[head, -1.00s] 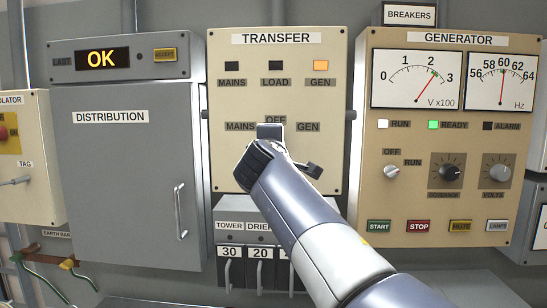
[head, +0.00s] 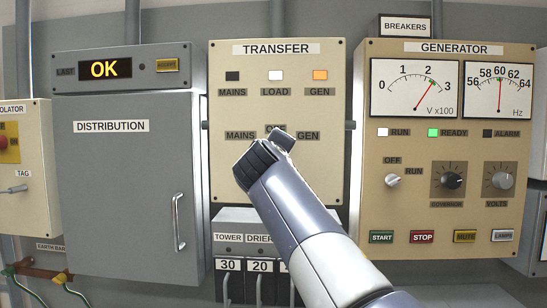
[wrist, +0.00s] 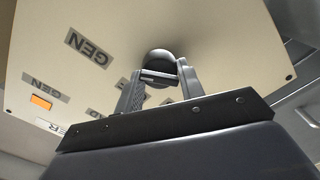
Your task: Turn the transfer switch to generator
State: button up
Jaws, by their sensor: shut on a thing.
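The transfer panel (head: 235,110) is a cream box with MAINS, OFF and GEN marks around its switch. The switch (wrist: 158,62) shows in the wrist view as a dark round hub with a handle, between my fingers. My gripper (wrist: 161,80) is shut on that handle. In the head view my gripper (head: 281,141) is at the panel, just below the OFF mark, and my wrist hides the switch, so its pointing cannot be read there. The LOAD lamp (head: 276,75) is lit white and the GEN lamp (head: 320,75) orange; the MAINS lamp (head: 233,76) is dark.
The generator panel (head: 375,150) at right has its RUN and READY lamps lit, with meters, knobs and buttons. The grey distribution cabinet (head: 125,190) with its handle is at left. Breakers (head: 262,285) marked 30 and 20 sit below the transfer panel.

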dwell(0.3)
jog(key=o, duration=1)
jog(key=shift+s, duration=0.15)
jog(key=s+b, duration=0.1)
jog(key=s, duration=0.4)
jog(key=s+b, duration=0.1)
jog(key=s, duration=0.4)
jog(key=shift+s+a+b, duration=0.2)
jog(key=shift+s+b, duration=0.05)
jog(key=shift+b, duration=0.05)
jog(key=w+p, duration=0.1)
jog(key=w, duration=0.4)
jog(key=w+p, duration=0.1)
jog(key=w, duration=0.4)
jog(key=shift+w+d+p, duration=0.2)
jog(key=shift+w+p, duration=0.15)
jog(key=shift+w, duration=0.05)
jog(key=shift+s, duration=0.1)
